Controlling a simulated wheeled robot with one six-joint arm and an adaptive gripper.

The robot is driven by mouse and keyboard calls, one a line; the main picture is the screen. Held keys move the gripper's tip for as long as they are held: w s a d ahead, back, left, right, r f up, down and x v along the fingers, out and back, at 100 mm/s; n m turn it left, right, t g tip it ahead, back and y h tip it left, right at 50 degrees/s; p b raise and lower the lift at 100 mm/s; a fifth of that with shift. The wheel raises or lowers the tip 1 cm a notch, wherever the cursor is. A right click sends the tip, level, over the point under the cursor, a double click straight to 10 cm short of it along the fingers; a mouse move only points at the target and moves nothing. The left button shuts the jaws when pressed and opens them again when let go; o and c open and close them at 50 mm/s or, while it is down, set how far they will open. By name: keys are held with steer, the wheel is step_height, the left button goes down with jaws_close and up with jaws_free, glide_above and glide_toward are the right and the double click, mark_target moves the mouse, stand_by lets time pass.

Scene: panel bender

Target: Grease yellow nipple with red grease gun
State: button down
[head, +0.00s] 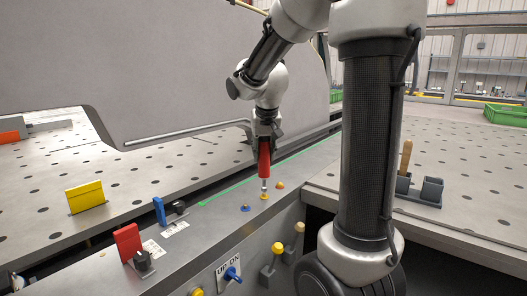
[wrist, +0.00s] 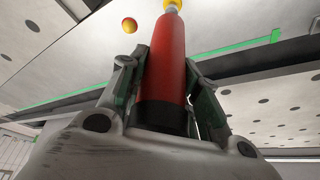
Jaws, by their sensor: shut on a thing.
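The red grease gun (head: 264,163) is held upright, nozzle down, above the grey ledge. My gripper (head: 265,138) is shut on its upper body. In the wrist view, the red barrel (wrist: 166,60) sits between the two fingers of my gripper (wrist: 166,80). The yellow nipple (head: 263,197) is directly below the nozzle tip. The tip is at or just above it; I cannot tell whether they touch. In the wrist view a little yellow (wrist: 173,2) shows at the nozzle end, partly cut off by the frame edge.
An orange nipple (head: 281,185) and a blue nipple (head: 245,208) flank the yellow one. Red (head: 128,242), blue (head: 160,211) and yellow (head: 85,197) plates stand to the left. Levers (head: 278,249) project from the front panel. A holder (head: 432,190) stands on the right table.

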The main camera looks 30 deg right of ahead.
steer(key=shift+f, duration=0.45)
stand_by(1.1)
steer(key=shift+r, duration=3.55)
steer(key=shift+f, duration=0.15)
steer(key=shift+f, duration=3.35)
steer(key=shift+r, duration=3.5)
steer(key=shift+a, duration=0.1)
